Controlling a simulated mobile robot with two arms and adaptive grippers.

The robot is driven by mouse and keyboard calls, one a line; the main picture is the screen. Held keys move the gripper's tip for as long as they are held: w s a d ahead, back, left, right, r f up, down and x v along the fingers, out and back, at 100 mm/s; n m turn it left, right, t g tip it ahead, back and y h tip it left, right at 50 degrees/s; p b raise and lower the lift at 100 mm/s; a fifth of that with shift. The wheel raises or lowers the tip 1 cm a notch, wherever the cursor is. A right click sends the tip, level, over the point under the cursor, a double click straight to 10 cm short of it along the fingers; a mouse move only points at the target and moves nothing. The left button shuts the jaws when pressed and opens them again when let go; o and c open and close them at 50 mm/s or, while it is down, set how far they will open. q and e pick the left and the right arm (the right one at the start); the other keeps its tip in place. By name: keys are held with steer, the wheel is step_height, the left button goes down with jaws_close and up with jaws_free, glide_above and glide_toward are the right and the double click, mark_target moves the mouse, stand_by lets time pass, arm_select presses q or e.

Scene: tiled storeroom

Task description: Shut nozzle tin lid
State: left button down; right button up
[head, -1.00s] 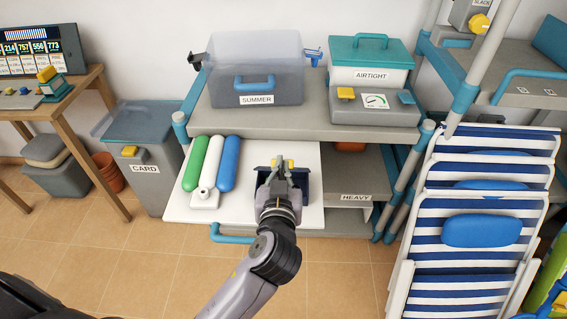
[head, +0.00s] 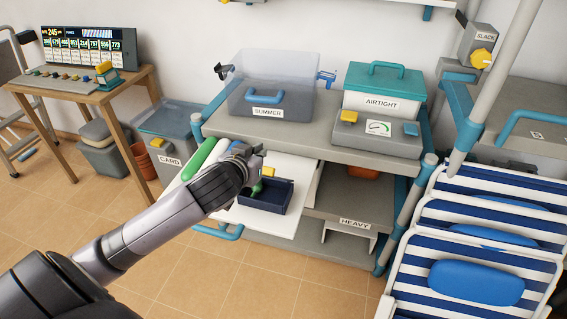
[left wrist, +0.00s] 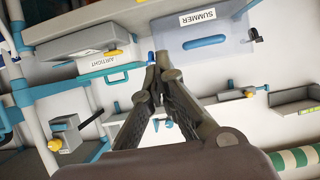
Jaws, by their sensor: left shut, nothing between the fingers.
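An open dark blue tin (head: 285,208) sits on the white pulled-out board of the shelf unit. Its inside shows and its back left part is hidden by my gripper. A small yellow piece (head: 268,171) shows at its back edge; I cannot tell whether it belongs to the lid. My left gripper (head: 245,152) is above and behind the tin's left side, apart from it as far as I can tell. In the left wrist view its fingers (left wrist: 161,66) are together and empty, with no tin in sight. My right gripper is in neither view.
The SUMMER bin (head: 300,95) and the AIRTIGHT box (head: 393,90) stand on the shelf above. Green cylinders (head: 200,157) lie left of the tin, partly behind my arm. Striped folding chairs (head: 470,265) block the right. Floor in front is clear.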

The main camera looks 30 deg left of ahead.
arm_select(q)
steer(key=w+a+f, duration=0.1)
steer(key=w+a, duration=0.1)
steer(key=w, duration=0.1)
glide_above(268, 172)
steer(key=w+a, duration=0.2)
steer(key=w, duration=0.1)
step_height(268, 172, down, 3)
steer(key=f, duration=0.1)
steer(key=s+f, duration=0.1)
steer(key=shift+s+d+f+p, duration=0.15)
steer(key=shift+d+f+p, duration=0.15)
steer(key=shift+d+p, duration=0.1)
steer(key=shift+s+d+f, duration=0.15)
steer(key=shift+s+f, duration=0.15)
steer(key=shift+s, duration=0.1)
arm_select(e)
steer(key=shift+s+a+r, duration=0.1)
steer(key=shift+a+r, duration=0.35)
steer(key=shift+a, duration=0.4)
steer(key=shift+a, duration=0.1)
